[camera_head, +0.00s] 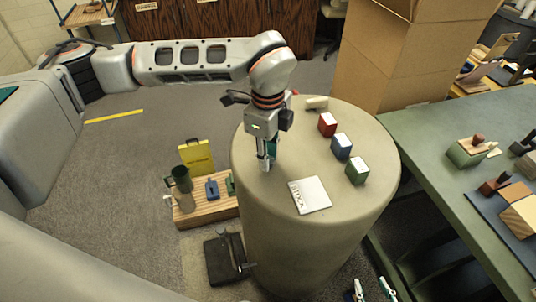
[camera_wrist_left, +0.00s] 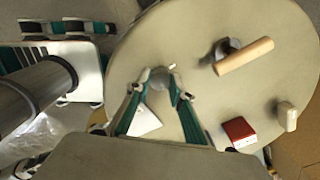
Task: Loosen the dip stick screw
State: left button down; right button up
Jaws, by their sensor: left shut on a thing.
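My left gripper (camera_head: 266,163) points down over the left part of the round pedestal top (camera_head: 295,150). In the left wrist view its teal-lined fingers (camera_wrist_left: 162,85) close on a small grey rounded thing (camera_wrist_left: 159,80) with a pale tip beside it. It stands where the fingertips meet and is partly covered by them. I cannot tell for certain that it is the dip stick screw, and no thread or stick shows. In the head view the fingers hide it. My right gripper (camera_head: 371,289) shows only its two fingertips at the bottom edge, apart and empty.
On the pedestal are red (camera_head: 327,124), blue (camera_head: 343,146) and green (camera_head: 356,171) blocks, a STOCK card (camera_head: 310,195) and a cream piece (camera_head: 316,102). A wooden-handled tool (camera_wrist_left: 243,56) lies near the left gripper. A cardboard box (camera_head: 405,60) and green table (camera_head: 440,150) stand right.

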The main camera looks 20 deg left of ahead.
pick_arm(q)
jog(key=c, duration=1.8)
grip_release()
jog(key=shift+o, duration=0.2)
notch_tip(320, 180, up, 12)
